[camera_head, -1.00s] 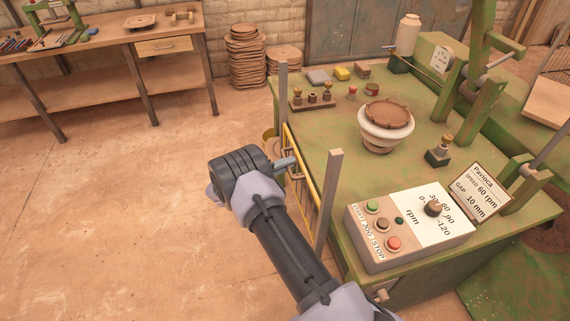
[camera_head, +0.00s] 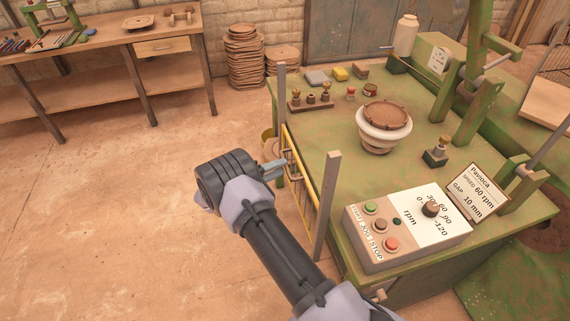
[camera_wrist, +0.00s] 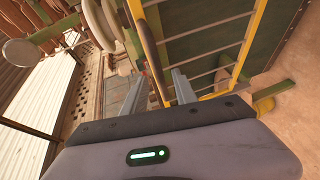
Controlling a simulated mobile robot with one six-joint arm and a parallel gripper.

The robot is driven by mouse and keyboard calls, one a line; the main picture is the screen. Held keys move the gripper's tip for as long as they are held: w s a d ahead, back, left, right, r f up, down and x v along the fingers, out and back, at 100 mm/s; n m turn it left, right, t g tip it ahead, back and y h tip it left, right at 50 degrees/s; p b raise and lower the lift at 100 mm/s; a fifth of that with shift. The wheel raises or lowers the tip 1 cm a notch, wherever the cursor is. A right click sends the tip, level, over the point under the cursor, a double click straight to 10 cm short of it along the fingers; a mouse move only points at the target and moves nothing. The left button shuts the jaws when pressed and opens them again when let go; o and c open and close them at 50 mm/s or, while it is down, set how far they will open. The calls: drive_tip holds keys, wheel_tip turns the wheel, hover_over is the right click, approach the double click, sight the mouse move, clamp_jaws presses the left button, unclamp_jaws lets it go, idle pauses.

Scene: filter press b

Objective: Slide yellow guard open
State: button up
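The yellow guard (camera_head: 303,190) is a barred frame along the left side of the green press table, between two grey posts. In the wrist view its yellow frame (camera_wrist: 252,42) and grey bars fill the upper right. A dark bar, seemingly its handle (camera_wrist: 149,48), runs down toward the space between my fingertips. My gripper (camera_head: 275,169) is just left of the guard's far part. In the wrist view my gripper (camera_wrist: 158,88) has its two fingers apart with nothing clamped. Whether the fingers touch the bar is unclear.
A control box (camera_head: 408,226) with buttons and a dial sits at the table's near edge. A white bowl-shaped mould (camera_head: 383,136) stands mid-table. The near grey post (camera_head: 327,205) rises close to my arm. The floor at left is clear.

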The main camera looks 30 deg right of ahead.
drive_tip(key=p+v, duration=0.2)
drive_tip(key=v, duration=1.2)
drive_tip(key=shift+d+r, duration=0.1)
drive_tip(key=shift+r, duration=0.05)
drive_tip(key=s+d+r+m+g+y, duration=0.15)
drive_tip(key=s+r+y, duration=0.35)
drive_tip(key=r, duration=0.5)
drive_tip(key=s+d+r+m+g+y, duration=0.1)
drive_tip(key=s+r+m+g+y, duration=0.15)
drive_tip(key=s+r, duration=0.7)
drive_tip(key=s+a+r+m+t+y, duration=0.1)
drive_tip(key=s+a+r+t+y, duration=0.2)
drive_tip(key=s, duration=0.6)
drive_tip(key=s+a+r+t+y, duration=0.3)
drive_tip(key=s+a+r+y, duration=0.2)
drive_tip(key=s+r+y, duration=0.2)
drive_tip(key=shift+s+m+t, duration=0.4)
drive_tip(key=shift+s, duration=0.6)
